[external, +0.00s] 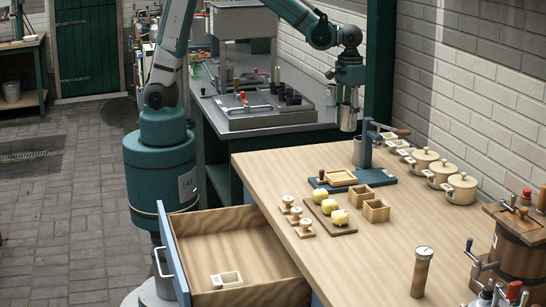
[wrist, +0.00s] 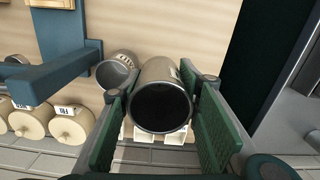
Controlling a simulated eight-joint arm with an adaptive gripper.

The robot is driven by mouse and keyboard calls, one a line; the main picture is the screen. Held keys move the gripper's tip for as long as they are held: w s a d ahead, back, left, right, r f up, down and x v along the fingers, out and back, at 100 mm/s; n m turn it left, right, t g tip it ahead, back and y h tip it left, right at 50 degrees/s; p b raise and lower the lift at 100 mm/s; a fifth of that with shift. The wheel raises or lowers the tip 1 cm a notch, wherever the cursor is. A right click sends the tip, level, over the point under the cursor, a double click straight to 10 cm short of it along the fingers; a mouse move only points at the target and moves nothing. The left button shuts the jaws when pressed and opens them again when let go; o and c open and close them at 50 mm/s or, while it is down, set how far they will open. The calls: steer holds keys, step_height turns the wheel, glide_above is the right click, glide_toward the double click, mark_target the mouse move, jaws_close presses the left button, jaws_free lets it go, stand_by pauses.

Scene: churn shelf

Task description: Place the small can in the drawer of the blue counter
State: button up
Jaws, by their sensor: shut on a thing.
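My gripper (external: 348,97) is shut on a grey metal can (external: 347,118), held upright above the back of the wooden counter top. In the wrist view the can (wrist: 160,98) sits between the two green finger pads, its dark round end facing the camera. A second grey can (external: 357,153) stands on the counter just below; it also shows in the wrist view (wrist: 115,73), left of the held can. The counter's drawer (external: 232,243), with a blue front, is pulled open at the lower left. A small cream divided box (external: 227,279) lies in it.
A blue-based press (external: 366,172) stands close by the held can. Lidded cream pots (external: 440,173) line the wall. Yellow pieces on a board (external: 330,210), wooden boxes and stamps stand between the can and the drawer. Most of the drawer floor is clear.

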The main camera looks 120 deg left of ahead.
steer(key=w+d+m+p, duration=0.1)
steer(key=w+d+m, duration=0.2)
steer(key=d, duration=0.5)
steer(key=w+d+f+m+p, duration=0.15)
steer(key=w+d+m, duration=0.25)
steer(key=d, duration=0.4)
steer(key=w+d+m+p, duration=0.2)
steer(key=w+d+m, duration=0.1)
steer(key=d, duration=0.5)
steer(key=s+d+b, duration=0.1)
steer(key=d, duration=0.5)
steer(key=s+d, duration=0.1)
steer(key=d, duration=0.5)
steer(key=s+d+b, duration=0.1)
steer(key=s+d, duration=0.1)
steer(key=d, duration=0.5)
steer(key=shift+f+b, duration=0.1)
steer(key=shift+b, duration=0.2)
steer(key=s+d+f+n+b, duration=0.25)
steer(key=s+d+f, duration=0.35)
steer(key=s+d, duration=0.5)
steer(key=s+d+f+n+b, duration=0.1)
steer(key=s+f, duration=0.4)
steer(key=s, duration=0.5)
steer(key=s+d+f+n+b, duration=0.1)
steer(key=s+d+f+b, duration=0.2)
steer(key=s, duration=0.7)
steer(key=shift+s+d+f, duration=0.15)
steer(key=shift+d+f, duration=0.75)
steer(key=shift+d, duration=0.3)
